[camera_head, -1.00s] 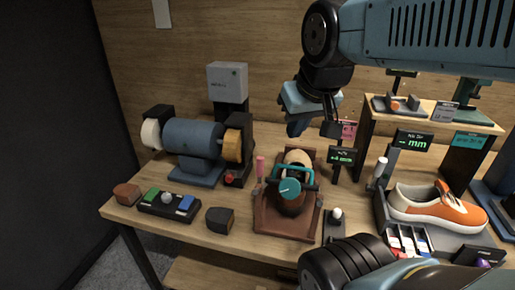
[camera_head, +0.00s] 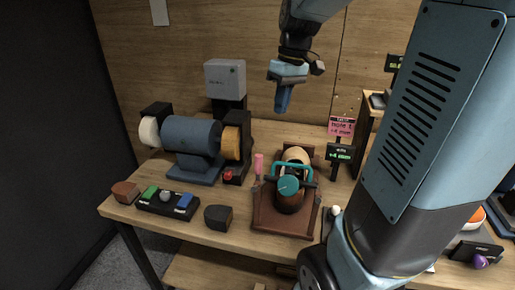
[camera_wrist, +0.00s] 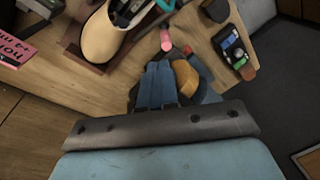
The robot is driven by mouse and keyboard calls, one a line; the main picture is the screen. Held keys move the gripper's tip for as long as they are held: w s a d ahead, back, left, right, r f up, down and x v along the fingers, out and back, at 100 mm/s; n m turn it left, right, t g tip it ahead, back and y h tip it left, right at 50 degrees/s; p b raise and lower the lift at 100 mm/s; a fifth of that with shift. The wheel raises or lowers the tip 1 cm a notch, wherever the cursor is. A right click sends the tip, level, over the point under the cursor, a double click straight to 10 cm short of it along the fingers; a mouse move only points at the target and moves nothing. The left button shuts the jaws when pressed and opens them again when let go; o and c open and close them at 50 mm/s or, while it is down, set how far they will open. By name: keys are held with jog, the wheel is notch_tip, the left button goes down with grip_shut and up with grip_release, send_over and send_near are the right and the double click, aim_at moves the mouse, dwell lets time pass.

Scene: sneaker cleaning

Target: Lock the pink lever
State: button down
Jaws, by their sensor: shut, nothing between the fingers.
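The pink lever (camera_head: 258,164) stands upright at the left edge of the brown clamp stand (camera_head: 263,216) in the head view. In the wrist view the pink lever (camera_wrist: 166,42) shows beyond my fingers, near the top middle. The stand holds a tan shoe form with a teal handle (camera_head: 288,185) and round teal knob across it. My gripper (camera_head: 282,104) is shut and empty, pointing down in the air above and behind the stand. It is apart from the lever. In the wrist view my gripper's blue fingers (camera_wrist: 158,85) are together, with the tan form (camera_wrist: 103,36) to their left.
A blue bench grinder (camera_head: 191,137) with an orange wheel stands left of the stand. A button box (camera_head: 167,202) and a dark block (camera_head: 218,217) lie in front. Small signs (camera_head: 340,128) stand behind right. My arm hides much of the right side.

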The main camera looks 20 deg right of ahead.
jog(key=w+d+f+n+g+y, duration=0.2)
jog(key=w+d+f+n+g, duration=0.15)
jog(key=w+f, duration=0.6)
send_near(258, 170)
jog(key=shift+w+d+f, duration=0.1)
jog(key=shift+w+f, duration=0.15)
jog(key=shift+f, duration=0.55)
jog(key=shift+w+a+f, duration=0.1)
jog(key=shift+w+f, duration=0.1)
jog(key=shift+f, duration=0.55)
jog(key=shift+w+d+f, duration=0.1)
jog(key=shift+w+f, duration=0.15)
jog(key=shift+f, duration=0.55)
